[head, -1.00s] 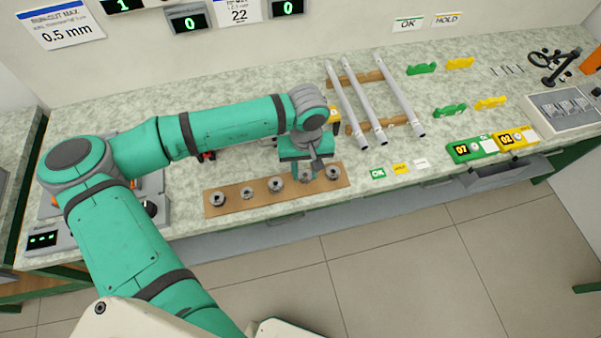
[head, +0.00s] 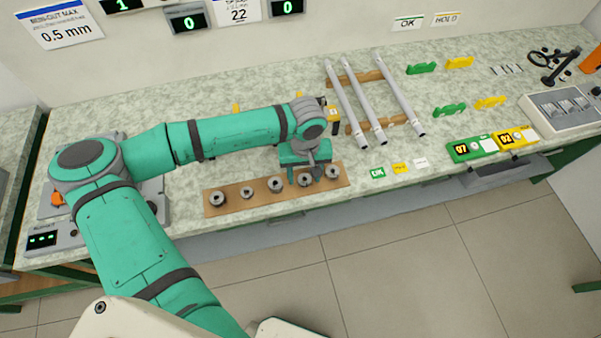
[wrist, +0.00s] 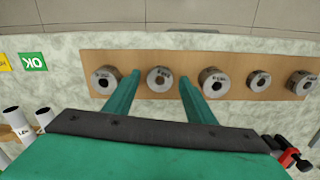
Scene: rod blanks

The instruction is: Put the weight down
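Several round metal weights stand in a row on a brown wooden board (head: 232,207) near the bench's front edge. My gripper (head: 305,178) points down over the second weight from the right (head: 305,180). In the wrist view that weight (wrist: 160,79) lies between the two green fingertips of my gripper (wrist: 159,80), with a gap on each side. The fingers are apart and hold nothing. The rightmost weight (head: 333,171) stands just beside one finger; it shows at the far left in the wrist view (wrist: 105,79). The labels on the weights are too small to read surely.
Three grey rods (head: 398,95) lie on a wooden rack (head: 383,125) right of my gripper. Small OK (head: 377,172) and yellow cards lie at the front edge. Green and yellow holders (head: 449,110) stand further right. A red-and-black item (wrist: 288,153) shows near my gripper.

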